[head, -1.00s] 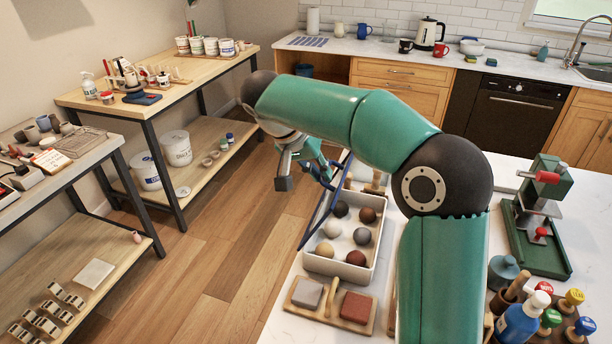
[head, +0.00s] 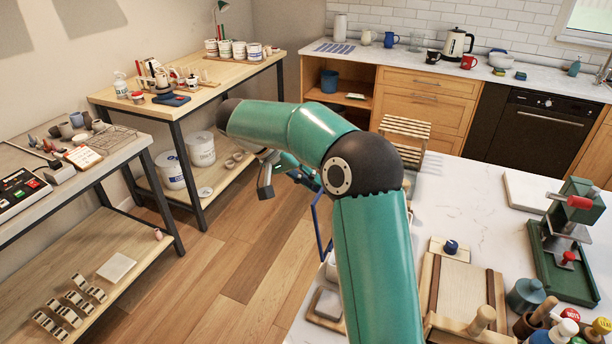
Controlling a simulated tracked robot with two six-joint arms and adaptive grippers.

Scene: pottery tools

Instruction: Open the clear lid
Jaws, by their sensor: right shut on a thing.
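The clear lid (head: 318,225) shows as a thin blue frame standing steeply at the left edge of the white worktop; its clear pane is hard to see. My right gripper (head: 306,178) is at the frame's upper edge, shut on it; the fingertips are small and partly hidden by my arm. The white box (head: 330,268) below the lid is almost wholly hidden behind my right arm, with only a bit of its left side showing. My left gripper is not in view.
A wooden board with a grey block (head: 328,304) lies in front of the box. A wooden slab roller tray (head: 462,290), a green press (head: 570,240) and several bottles stand to the right. Shelves (head: 190,95) stand at left, with open floor between.

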